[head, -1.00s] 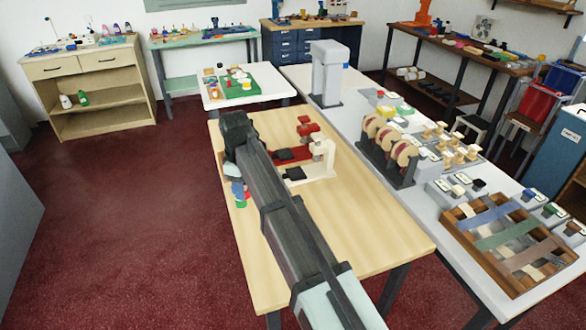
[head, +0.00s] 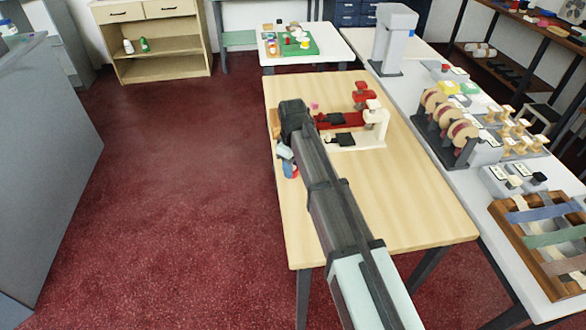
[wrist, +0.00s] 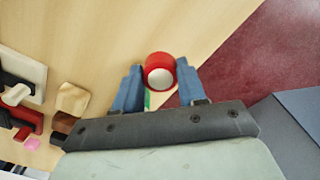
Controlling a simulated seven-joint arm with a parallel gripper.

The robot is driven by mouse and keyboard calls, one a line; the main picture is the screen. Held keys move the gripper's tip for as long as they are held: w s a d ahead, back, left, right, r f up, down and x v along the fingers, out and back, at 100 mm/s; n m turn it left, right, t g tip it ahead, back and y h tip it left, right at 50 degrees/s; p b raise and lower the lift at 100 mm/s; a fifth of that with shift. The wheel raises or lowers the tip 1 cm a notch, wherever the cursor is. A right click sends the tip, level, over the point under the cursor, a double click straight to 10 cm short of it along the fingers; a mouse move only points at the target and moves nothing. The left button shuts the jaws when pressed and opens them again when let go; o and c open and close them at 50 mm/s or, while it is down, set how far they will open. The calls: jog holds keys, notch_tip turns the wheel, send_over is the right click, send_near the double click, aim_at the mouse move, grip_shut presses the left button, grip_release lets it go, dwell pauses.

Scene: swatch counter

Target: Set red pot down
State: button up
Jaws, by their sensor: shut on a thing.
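The red pot (wrist: 160,70) sits between the two blue fingers of my gripper (wrist: 160,88) in the wrist view, its pale round face toward the camera. My gripper is shut on it. It is over or beside the left edge of the wooden table (head: 400,210); I cannot tell whether the pot touches the tabletop. In the head view my gripper (head: 288,160) is mostly hidden behind my dark wrist, with small blue and red patches showing. A green sliver (wrist: 147,100) shows between the fingers in the wrist view.
A red stand (head: 362,97) and a cream stand (head: 375,120) with black pads are right of my gripper. A wooden block (wrist: 72,98) and a pink piece (wrist: 32,144) lie nearby. The table's front is clear. A counter (head: 476,170) with spools stands right.

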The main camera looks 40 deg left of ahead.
jog(key=shift+f, duration=0.55)
jog(key=o, duration=1)
jog(key=shift+f, duration=0.1)
jog(key=shift+o, duration=0.2)
notch_tip(320, 180, up, 12)
